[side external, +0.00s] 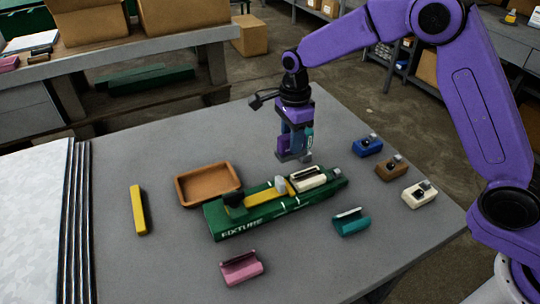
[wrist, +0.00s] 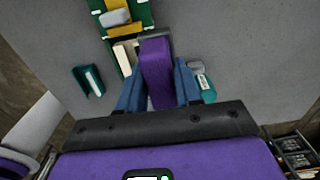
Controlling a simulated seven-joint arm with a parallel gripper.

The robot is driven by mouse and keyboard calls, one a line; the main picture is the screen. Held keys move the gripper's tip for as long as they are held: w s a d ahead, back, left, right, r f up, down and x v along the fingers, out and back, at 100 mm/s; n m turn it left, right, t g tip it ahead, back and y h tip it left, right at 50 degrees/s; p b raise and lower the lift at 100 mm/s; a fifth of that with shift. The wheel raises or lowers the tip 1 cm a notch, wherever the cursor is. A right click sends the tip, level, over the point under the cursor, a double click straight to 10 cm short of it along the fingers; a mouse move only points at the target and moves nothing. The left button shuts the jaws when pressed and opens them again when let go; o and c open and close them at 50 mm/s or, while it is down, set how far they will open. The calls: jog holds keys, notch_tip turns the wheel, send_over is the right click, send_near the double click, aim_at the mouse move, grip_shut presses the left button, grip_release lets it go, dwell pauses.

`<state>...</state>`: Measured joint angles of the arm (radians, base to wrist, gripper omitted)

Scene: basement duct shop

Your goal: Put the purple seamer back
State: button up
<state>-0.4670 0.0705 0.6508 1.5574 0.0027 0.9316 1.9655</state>
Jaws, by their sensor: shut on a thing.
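My gripper (side external: 295,155) is shut on the purple seamer and holds it above the table, behind the fixture's right end. In the wrist view the purple seamer (wrist: 157,70) stands between the blue fingers of my gripper (wrist: 160,85). In the side view the seamer (side external: 283,143) is partly covered by the fingers. A green fixture (side external: 223,222) marked FIXTURE lies on the table with a yellow strip (side external: 262,194) and a cream piece (side external: 308,179) on it. A pink open holder (side external: 241,267) and a teal open holder (side external: 350,222) lie in front of it.
A brown tray (side external: 207,202) sits behind the fixture's left end. A yellow bar (side external: 138,210) lies to its left. Blue (side external: 366,146), brown (side external: 391,167) and cream (side external: 418,194) blocks with dark tops line the right edge. Sheet metal (side external: 32,220) covers the left side. The front left of the table is bare.

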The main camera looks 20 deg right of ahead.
jog(key=shift+w+a+f, duration=0.45)
jog(key=shift+w+f, duration=0.65)
jog(key=shift+f, duration=0.1)
jog(key=shift+w+a+f, duration=0.5)
jog(key=shift+w+f, duration=0.55)
jog(key=shift+f, duration=0.15)
jog(key=shift+w+a+f, duration=0.45)
jog(key=shift+w+f, duration=0.65)
jog(key=shift+f, duration=1.45)
jog(key=shift+f, duration=0.15)
jog(key=o, duration=1)
jog(key=shift+o, duration=0.2)
